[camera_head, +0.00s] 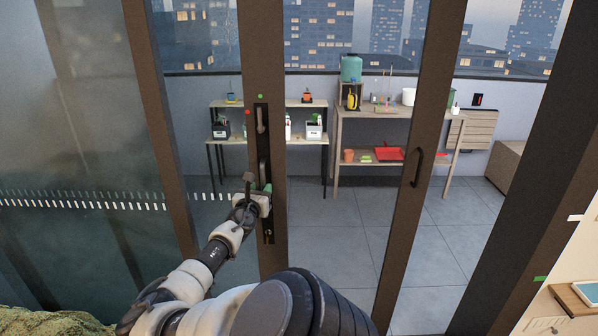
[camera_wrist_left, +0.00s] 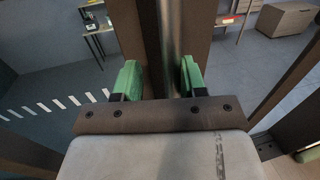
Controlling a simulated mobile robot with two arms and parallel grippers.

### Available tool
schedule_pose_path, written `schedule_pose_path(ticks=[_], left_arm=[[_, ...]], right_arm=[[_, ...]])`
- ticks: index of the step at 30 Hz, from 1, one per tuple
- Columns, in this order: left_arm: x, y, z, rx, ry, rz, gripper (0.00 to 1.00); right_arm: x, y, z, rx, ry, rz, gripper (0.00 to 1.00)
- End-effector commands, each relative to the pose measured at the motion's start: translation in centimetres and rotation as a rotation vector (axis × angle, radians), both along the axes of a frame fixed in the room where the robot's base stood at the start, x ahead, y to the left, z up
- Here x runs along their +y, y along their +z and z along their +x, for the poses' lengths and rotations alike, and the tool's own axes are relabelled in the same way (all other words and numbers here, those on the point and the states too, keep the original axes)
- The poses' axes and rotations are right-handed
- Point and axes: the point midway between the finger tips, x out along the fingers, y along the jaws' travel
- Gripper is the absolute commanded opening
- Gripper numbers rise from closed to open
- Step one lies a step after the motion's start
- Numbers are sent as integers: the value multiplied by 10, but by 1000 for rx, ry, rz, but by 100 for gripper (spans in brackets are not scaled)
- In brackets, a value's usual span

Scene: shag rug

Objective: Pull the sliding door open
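The sliding door has a brown upright frame (camera_head: 262,60) with a dark lock plate and a vertical handle (camera_head: 263,172). My left gripper (camera_head: 257,190) is at the lower part of this handle. In the left wrist view the green fingertips of my left gripper (camera_wrist_left: 160,80) stand wide apart. The grey handle bar (camera_wrist_left: 172,40) runs upright between them, nearer the right finger. I see clear space beside the left finger, and I cannot tell whether either finger touches the bar. My right gripper is in neither view.
Another brown upright (camera_head: 435,90) with a dark handle (camera_head: 417,168) stands to the right. Beyond lie a tiled balcony floor (camera_head: 335,235), a shelf (camera_head: 309,139) and a wooden table (camera_head: 375,113) with pots and tools. Dotted glass (camera_head: 80,150) fills the left side.

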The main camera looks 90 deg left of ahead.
Motion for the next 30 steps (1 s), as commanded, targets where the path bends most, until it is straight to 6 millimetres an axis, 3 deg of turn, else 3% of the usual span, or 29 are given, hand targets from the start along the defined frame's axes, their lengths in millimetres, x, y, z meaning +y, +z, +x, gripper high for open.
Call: schedule_pose_path(ticks=[8,21,30], left_arm=[[-5,1,-1,0,0,1,41],[-81,0,-24,1,1,-1,41],[-104,2,-29,-1,1,0,41]], right_arm=[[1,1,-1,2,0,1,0],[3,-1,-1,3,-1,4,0],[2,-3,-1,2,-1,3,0]])
